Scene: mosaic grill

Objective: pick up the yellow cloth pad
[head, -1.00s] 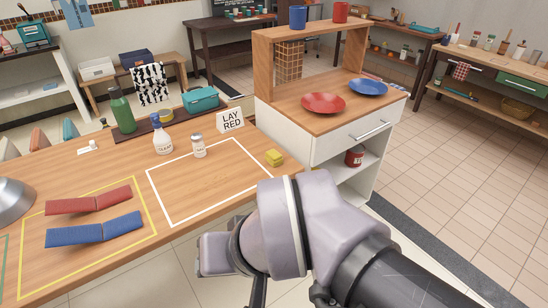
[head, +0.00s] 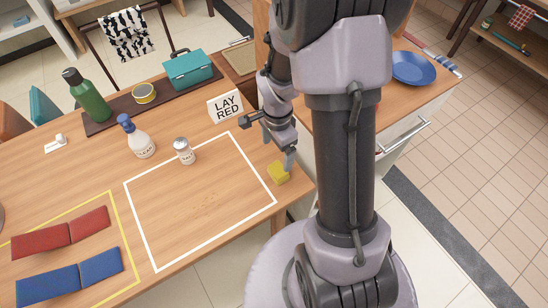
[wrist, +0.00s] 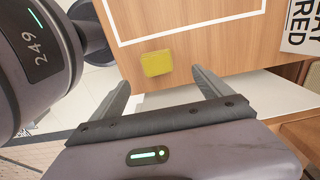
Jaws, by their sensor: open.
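The yellow cloth pad (head: 278,172) lies on the wooden table near its right edge, just outside the right corner of the white outlined rectangle. In the wrist view the pad (wrist: 156,63) lies ahead of the two fingers, toward the left part of the gap. My gripper (head: 277,148) is open and empty, close above the pad. In the wrist view the fingers of my gripper (wrist: 160,88) are spread wide apart. One fingertip is very near the pad in the head view; I cannot tell whether it touches.
A red pad (head: 60,233) and a blue pad (head: 66,279) lie at the left.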

